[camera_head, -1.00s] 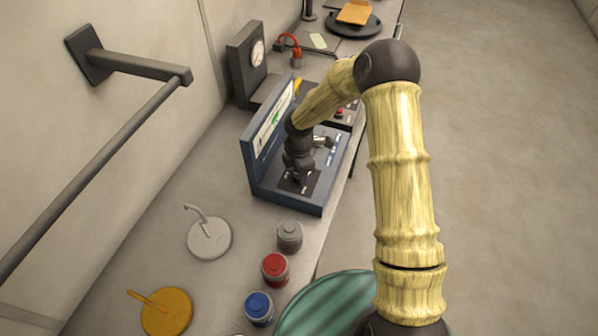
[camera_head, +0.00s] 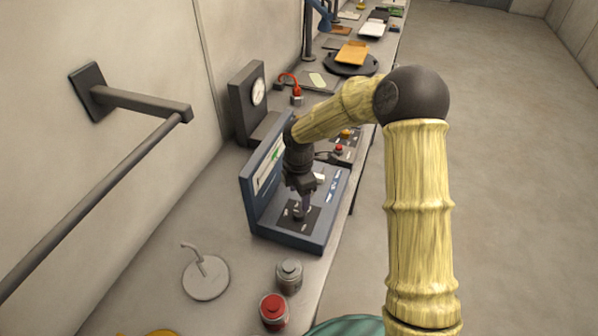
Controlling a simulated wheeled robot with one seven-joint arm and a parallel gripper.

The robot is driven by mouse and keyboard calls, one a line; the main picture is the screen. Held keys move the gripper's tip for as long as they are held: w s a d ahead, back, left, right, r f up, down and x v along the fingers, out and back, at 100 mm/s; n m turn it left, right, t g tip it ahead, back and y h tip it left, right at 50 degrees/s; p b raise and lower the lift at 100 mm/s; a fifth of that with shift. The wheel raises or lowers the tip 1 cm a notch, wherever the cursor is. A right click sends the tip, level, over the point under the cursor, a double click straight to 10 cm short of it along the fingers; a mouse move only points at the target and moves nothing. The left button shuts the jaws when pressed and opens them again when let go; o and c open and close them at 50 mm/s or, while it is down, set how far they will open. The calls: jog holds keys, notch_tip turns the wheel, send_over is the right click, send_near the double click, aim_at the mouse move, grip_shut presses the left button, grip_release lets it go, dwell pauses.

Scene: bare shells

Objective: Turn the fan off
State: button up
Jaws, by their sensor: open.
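A blue-grey control panel (camera_head: 285,235) with an upright back and a flat base stands on the bench. Its base carries a dark plate with a small knob (camera_head: 297,213) and light markings. I cannot read which control is for the fan, and no fan is clearly recognisable. My gripper (camera_head: 302,200) points down over the dark plate, its jaws open around or just beside the knob. I cannot tell whether it touches the knob. The back panel has a pale display with a green mark, partly hidden by my arm.
A grey canister (camera_head: 289,274) and a red canister (camera_head: 273,310) stand in front of the panel. A white disc with a bent rod (camera_head: 206,276) lies left. A dark gauge box (camera_head: 247,103) stands behind. A rail (camera_head: 95,203) juts from the left wall. The floor at right is clear.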

notch_tip(320, 180, up, 10)
jog(key=b, duration=0.1)
jog(key=shift+f, duration=0.15)
dwell(0.4)
jog(key=s+d+m+t, duration=0.2)
jog(key=s+d+m, duration=1.3)
jog(key=s+m, duration=0.4)
jog(key=m, duration=0.4)
jog(key=shift+d+f+t, duration=0.3)
jog(key=shift+f, duration=0.1)
